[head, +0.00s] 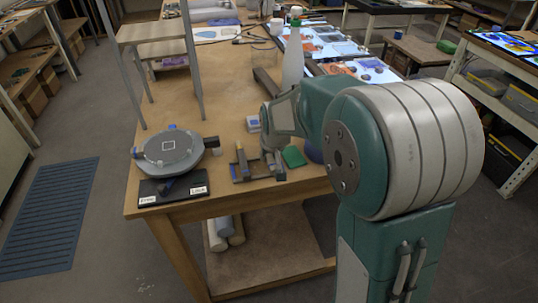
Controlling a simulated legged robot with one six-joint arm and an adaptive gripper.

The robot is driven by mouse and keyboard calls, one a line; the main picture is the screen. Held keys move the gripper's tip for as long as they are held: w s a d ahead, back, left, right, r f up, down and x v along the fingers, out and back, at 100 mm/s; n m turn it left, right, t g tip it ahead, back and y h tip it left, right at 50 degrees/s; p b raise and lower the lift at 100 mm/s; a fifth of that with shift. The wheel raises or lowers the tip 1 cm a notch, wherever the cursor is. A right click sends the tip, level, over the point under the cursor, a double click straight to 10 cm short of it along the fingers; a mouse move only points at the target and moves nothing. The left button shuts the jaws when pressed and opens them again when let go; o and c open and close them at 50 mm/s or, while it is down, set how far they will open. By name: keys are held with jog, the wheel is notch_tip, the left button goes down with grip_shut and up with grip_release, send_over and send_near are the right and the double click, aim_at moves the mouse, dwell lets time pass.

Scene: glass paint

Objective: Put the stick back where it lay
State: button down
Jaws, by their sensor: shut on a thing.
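My gripper (272,166) points down at the right end of a small dark rack (258,180) near the front of the wooden table. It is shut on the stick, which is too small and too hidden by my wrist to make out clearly. A tan, narrow piece (241,160) stands or leans at the left part of the rack; I cannot tell which. The gap between my fingertips and the rack is too small to judge.
A round grey turntable (169,150) on a dark base stands left of the rack. A green block (293,157) lies to the right. A pale bottle (293,62) stands behind my wrist. Lit panels with coloured glass (325,42) lie farther back.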

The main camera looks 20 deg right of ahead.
jog(key=shift+f, duration=0.2)
dwell(0.3)
jog(key=shift+c, duration=2.1)
grip_release()
jog(key=v, duration=1.2)
jog(key=s+t, duration=0.1)
jog(key=s, duration=2.1)
jog(key=shift+s+r, duration=0.3)
jog(key=shift+r, duration=0.2)
